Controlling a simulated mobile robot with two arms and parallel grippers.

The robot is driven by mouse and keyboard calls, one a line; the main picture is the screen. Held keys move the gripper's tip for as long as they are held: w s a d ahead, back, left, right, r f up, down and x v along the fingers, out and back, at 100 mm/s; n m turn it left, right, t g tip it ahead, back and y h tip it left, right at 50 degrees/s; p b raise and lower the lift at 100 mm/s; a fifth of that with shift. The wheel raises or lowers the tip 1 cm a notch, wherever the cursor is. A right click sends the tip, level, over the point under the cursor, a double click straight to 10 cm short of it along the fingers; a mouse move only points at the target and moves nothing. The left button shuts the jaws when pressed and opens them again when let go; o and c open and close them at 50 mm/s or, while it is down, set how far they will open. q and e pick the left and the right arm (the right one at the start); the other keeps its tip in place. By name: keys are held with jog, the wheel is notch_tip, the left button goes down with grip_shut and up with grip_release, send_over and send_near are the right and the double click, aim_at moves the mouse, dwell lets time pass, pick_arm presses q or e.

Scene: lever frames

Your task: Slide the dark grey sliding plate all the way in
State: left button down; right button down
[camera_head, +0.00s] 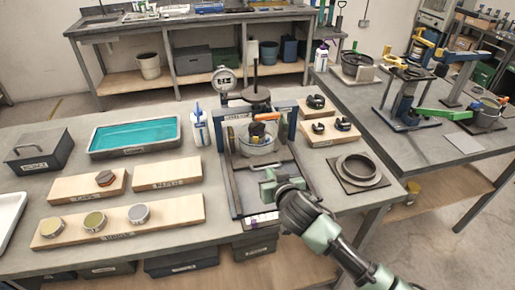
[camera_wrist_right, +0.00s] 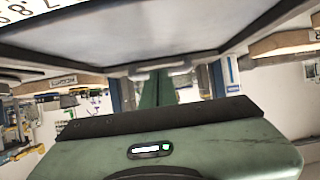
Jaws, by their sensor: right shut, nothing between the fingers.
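The dark grey sliding plate (camera_head: 247,182) lies flat between the side rails at the front of the lever frame (camera_head: 229,160). A thin bar, perhaps its handle, crosses near its far end. My right gripper (camera_head: 268,186) is over the front part of the plate, shut and empty, and hides some of it. In the right wrist view the green fingers (camera_wrist_right: 158,90) point towards a light handle-like bar at the edge of a broad grey surface (camera_wrist_right: 150,42), which may be the plate. Contact cannot be told. My left gripper is out of view.
A glass container (camera_head: 258,143) stands in the frame behind the plate. A round dial (camera_head: 225,80) is at the back. Wooden boards (camera_head: 120,220) lie on the left, and a ring on a dark base (camera_head: 360,170) stands to the right. A white bottle (camera_head: 199,128) is left of the frame.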

jog(key=shift+w+a+f+b, duration=0.1)
jog(key=shift+w+a+b, duration=0.15)
jog(key=shift+w, duration=0.5)
jog(key=shift+w+a+b, duration=0.15)
jog(key=shift+w+a, duration=0.05)
jog(key=shift+w, duration=0.55)
jog(key=shift+s+d+r+p, duration=0.2)
jog(key=shift+s+r+p, duration=0.3)
jog(key=shift+p, duration=0.3)
jog(key=p+v, duration=0.3)
jog(key=v, duration=0.1)
jog(key=shift+p, duration=0.3)
jog(key=shift+s+d+r+p, duration=0.1)
jog(key=shift+s+r+p, duration=0.05)
jog(key=shift+s+p, duration=0.15)
jog(key=shift+s+d+r+p, duration=0.1)
jog(key=shift+s+p, duration=0.1)
jog(key=shift+s, duration=0.15)
jog(key=shift+f, duration=0.1)
jog(key=shift+f, duration=0.1)
